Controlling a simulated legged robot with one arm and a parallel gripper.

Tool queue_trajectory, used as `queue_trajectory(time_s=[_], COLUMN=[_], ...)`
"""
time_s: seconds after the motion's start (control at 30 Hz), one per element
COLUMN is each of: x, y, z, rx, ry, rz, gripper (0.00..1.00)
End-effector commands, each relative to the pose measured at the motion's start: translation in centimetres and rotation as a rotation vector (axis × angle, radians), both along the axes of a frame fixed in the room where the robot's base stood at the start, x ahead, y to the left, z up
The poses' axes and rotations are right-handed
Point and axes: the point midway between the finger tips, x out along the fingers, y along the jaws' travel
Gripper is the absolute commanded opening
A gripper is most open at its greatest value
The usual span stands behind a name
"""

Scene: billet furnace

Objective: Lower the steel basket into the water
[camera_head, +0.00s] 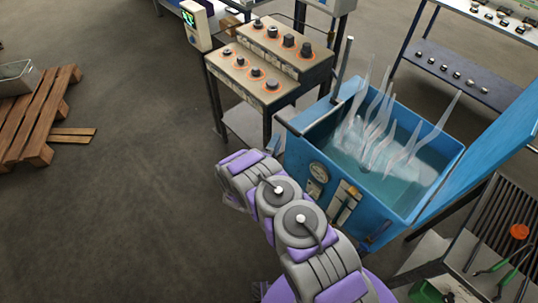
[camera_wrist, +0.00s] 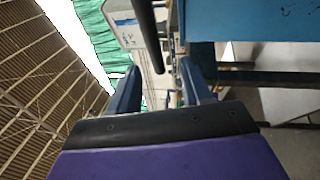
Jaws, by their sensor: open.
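The blue tank (camera_head: 395,222) stands right of centre in the head view. It holds pale green water (camera_head: 417,172) with white steam rising from it. I cannot make out the steel basket in either view. An upright grey rod (camera_head: 343,68) stands at the tank's back left corner. My gripper (camera_wrist: 158,66) is open in the wrist view, its two blue-grey fingers apart. A dark bar (camera_wrist: 149,35) lies just past the fingertips, between their lines; I cannot tell whether it touches them. In the head view my arm reaches the tank's left side, and the fingers are mostly hidden.
A stepped bench (camera_head: 270,55) with several small dark weights stands behind the tank on the left. A rack table (camera_head: 465,75) is at the back right. A wooden pallet (camera_head: 38,115) lies far left. A slatted table with tools (camera_head: 490,240) is at the right.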

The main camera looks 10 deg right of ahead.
Motion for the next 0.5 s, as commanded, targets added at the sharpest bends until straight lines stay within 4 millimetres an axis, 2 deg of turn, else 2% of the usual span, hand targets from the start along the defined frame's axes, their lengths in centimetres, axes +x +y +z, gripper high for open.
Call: queue_trajectory(time_s=[0.2,0.5], x=[-3.6,-5.8], y=[2.3,3.5], z=[-0.6,-1.1], rx=[0.000,0.002], ry=[-0.003,-0.005], rz=[0.005,0.000], gripper=[0.48,0.48])
